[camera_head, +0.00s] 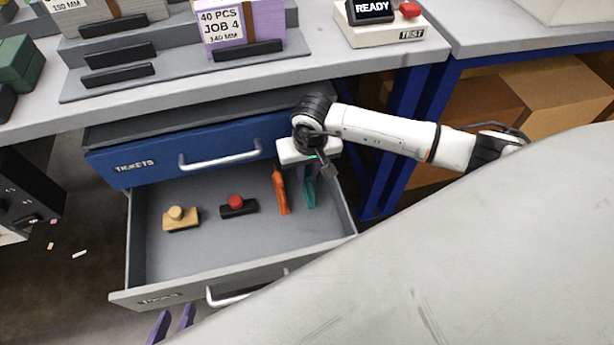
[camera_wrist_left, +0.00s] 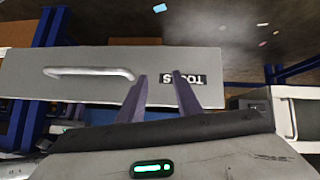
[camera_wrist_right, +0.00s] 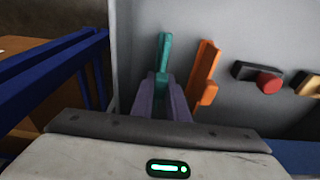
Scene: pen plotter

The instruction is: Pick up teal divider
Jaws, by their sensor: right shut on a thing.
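The teal divider (camera_head: 309,190) is at the right end of the open tools drawer (camera_head: 240,257). It also shows in the right wrist view (camera_wrist_right: 164,55), standing out beyond the fingertips. My right gripper (camera_head: 307,172) reaches down into the drawer and is shut on the teal divider; in its wrist view the purple fingers (camera_wrist_right: 161,92) close around it. Whether the divider still touches the drawer floor cannot be told. My left gripper (camera_head: 172,322) is in front of the drawer's front panel, with its purple fingers apart and nothing between them in its wrist view (camera_wrist_left: 162,92).
An orange tool (camera_head: 280,190) lies close beside the divider. A black stamp with a red knob (camera_head: 238,207) and a wooden stamp (camera_head: 180,218) lie further left. The blue tickets drawer (camera_head: 140,160) sits above. A blue table leg (camera_head: 385,160) stands right of the drawer.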

